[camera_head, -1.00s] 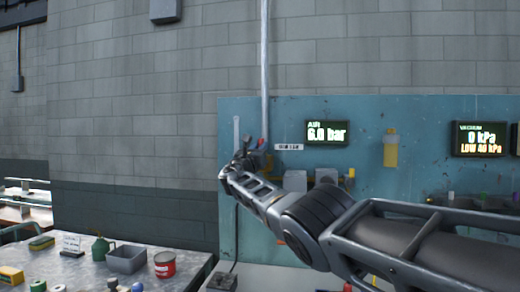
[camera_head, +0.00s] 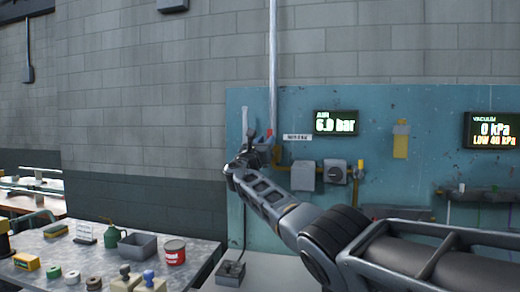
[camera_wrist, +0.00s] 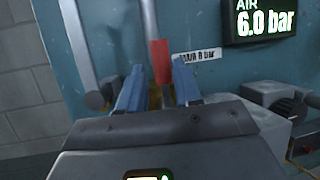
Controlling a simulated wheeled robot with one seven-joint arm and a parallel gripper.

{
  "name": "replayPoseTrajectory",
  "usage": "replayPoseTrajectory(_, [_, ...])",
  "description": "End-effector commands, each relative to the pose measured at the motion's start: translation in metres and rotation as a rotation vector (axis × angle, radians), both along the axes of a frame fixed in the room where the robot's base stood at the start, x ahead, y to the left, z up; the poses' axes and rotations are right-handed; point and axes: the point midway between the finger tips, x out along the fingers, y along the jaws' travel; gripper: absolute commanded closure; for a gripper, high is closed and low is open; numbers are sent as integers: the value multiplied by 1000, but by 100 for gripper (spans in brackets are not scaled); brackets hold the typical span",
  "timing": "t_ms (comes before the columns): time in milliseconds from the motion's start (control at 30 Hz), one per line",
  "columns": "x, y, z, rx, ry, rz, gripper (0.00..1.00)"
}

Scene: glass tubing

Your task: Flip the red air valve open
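The red valve lever (camera_wrist: 160,62) stands upright in front of the blue-green panel, below and just right of a grey vertical pipe. In the head view it is a small red spot (camera_head: 269,133) left of the small white label. My gripper (camera_wrist: 157,85) has its two blue fingers apart, one on each side of the red lever. A gap shows between the lever and each finger. The lever's lower end and the valve body are mostly hidden behind the gripper. In the head view my gripper (camera_head: 260,145) is at the panel's left part.
The air display (camera_head: 336,122) reads 6.0 bar; the vacuum display (camera_head: 493,131) reads 0 kPa. A metal workbench (camera_head: 190,250) with tins and tools stands lower left.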

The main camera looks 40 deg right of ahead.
Motion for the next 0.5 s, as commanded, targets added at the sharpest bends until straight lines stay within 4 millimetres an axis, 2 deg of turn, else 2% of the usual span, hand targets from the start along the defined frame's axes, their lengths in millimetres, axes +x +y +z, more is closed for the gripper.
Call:
replayPoseTrajectory(300, [-16, 30, -17, 1, 0, 0, 66])
replayPoseTrajectory(500, [-22, 42, -21, 2, 1, 0, 66])
